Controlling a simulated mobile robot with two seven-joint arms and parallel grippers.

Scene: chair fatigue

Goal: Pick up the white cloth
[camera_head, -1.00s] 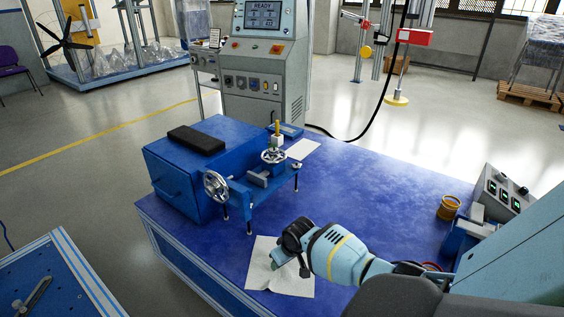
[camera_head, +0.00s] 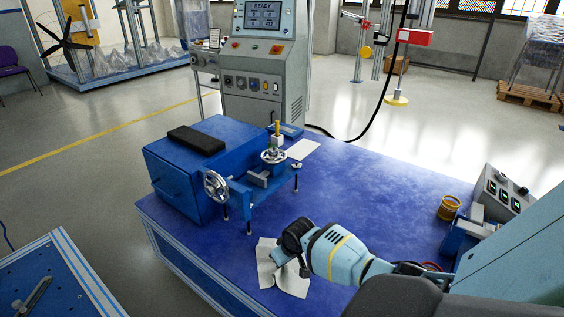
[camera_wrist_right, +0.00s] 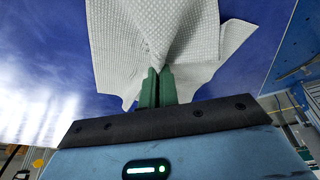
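The white cloth (camera_head: 290,281) is at the front left of the blue table, under my right gripper (camera_head: 288,268). In the right wrist view the cloth (camera_wrist_right: 118,45) is bunched into folds that run together at the fingertips of my right gripper (camera_wrist_right: 157,75). The green fingers are close together with cloth pinched at their tips. In the head view the cloth's lower part appears on or just above the table; I cannot tell which. My left gripper does not show.
A blue fixture with a handwheel (camera_head: 216,186) and a blue box with a black pad (camera_head: 196,140) stand behind the cloth. An orange-brown roll (camera_head: 448,207) and a grey control box (camera_head: 502,193) stand at the right. The table's middle (camera_head: 365,195) is clear.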

